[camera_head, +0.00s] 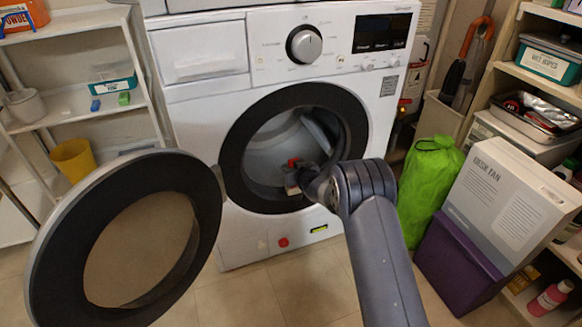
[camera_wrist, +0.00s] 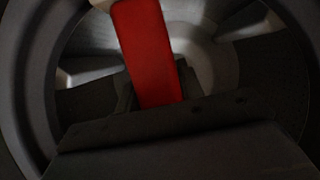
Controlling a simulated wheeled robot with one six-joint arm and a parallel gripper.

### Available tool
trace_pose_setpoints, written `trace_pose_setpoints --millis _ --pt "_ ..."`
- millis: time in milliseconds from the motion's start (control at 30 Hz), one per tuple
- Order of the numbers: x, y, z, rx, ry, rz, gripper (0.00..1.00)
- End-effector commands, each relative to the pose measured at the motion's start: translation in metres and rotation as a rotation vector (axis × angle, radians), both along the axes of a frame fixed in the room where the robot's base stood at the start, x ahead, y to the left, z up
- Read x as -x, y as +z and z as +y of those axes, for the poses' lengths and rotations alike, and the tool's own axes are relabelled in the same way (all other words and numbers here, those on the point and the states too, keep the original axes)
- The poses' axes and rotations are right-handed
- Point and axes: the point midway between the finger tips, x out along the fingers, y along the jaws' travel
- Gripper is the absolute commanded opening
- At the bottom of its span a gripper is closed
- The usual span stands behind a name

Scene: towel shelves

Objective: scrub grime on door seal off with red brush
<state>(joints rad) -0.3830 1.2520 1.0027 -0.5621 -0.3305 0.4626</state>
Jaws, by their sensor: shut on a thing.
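The washing machine's door (camera_head: 60,240) stands open to the left. The dark door seal (camera_head: 236,160) rings the drum opening. My gripper (camera_head: 303,175) is at the opening, shut on the red brush (camera_head: 293,162). In the wrist view the red brush (camera_wrist: 148,50) sticks up from my gripper (camera_wrist: 155,100), with the drum behind it. I cannot tell whether the brush touches the seal. No grime can be made out on the dark seal, and my arm hides its lower right part.
A shelf (camera_head: 75,105) with a yellow cup (camera_head: 73,160) stands at the left. A green bag (camera_head: 428,185), a purple box (camera_head: 458,262) and a fan box (camera_head: 505,205) crowd the right. The floor (camera_head: 285,295) before the machine is clear.

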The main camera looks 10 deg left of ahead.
Motion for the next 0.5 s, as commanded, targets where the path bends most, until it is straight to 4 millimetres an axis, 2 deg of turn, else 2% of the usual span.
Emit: trace_pose_setpoints --millis 500 --pt "-0.0039 0.0038 -0.0052 -0.002 0.0 -0.002 0.13"
